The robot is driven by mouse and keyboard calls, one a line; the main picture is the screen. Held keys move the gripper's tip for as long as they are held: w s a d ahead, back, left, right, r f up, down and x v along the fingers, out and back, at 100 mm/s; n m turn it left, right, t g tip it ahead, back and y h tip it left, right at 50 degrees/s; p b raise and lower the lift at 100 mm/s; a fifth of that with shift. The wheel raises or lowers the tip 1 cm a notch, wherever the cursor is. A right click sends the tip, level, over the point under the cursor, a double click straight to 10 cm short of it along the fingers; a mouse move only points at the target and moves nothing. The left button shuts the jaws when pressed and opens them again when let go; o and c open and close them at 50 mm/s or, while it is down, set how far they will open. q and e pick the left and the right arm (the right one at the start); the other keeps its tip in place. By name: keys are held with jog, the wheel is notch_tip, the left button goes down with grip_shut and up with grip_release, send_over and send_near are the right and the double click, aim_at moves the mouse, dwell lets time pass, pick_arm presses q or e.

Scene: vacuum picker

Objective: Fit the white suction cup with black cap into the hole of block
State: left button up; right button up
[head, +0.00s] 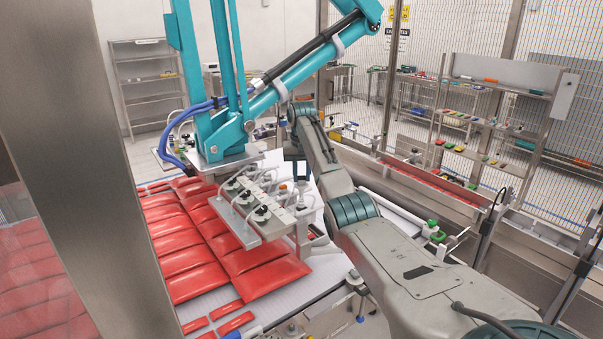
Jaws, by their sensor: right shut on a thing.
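The picker head with its light block (278,207) hangs from the teal arm, above red pouches. Several white fittings with black caps (261,211) stand on it. The block's hole cannot be made out. My right arm comes in from the lower right and bends down behind the head. My right gripper (296,168) is small and dark there, beyond the head. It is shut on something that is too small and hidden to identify. I cannot pick out a loose suction cup. My left gripper is not in view.
Red pouches (190,262) lie in rows on the white belt below the picker head. The teal arm (300,65) and blue hoses (172,152) fill the space above. A steel post (95,150) stands at left. Shelves with coloured items (490,120) stand at back right.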

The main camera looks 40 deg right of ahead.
aim_at(302, 182)
jog(key=shift+w+f, duration=0.1)
jog(key=shift+f, duration=1)
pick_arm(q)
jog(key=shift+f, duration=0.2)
pick_arm(e)
jog(key=shift+f, duration=0.1)
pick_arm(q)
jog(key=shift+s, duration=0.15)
pick_arm(e)
jog(key=shift+f, duration=0.15)
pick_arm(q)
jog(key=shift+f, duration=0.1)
pick_arm(e)
jog(key=shift+f, duration=0.25)
pick_arm(q)
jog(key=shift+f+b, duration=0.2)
jog(key=shift+b, duration=0.3)
pick_arm(e)
jog(key=shift+f, duration=1.35)
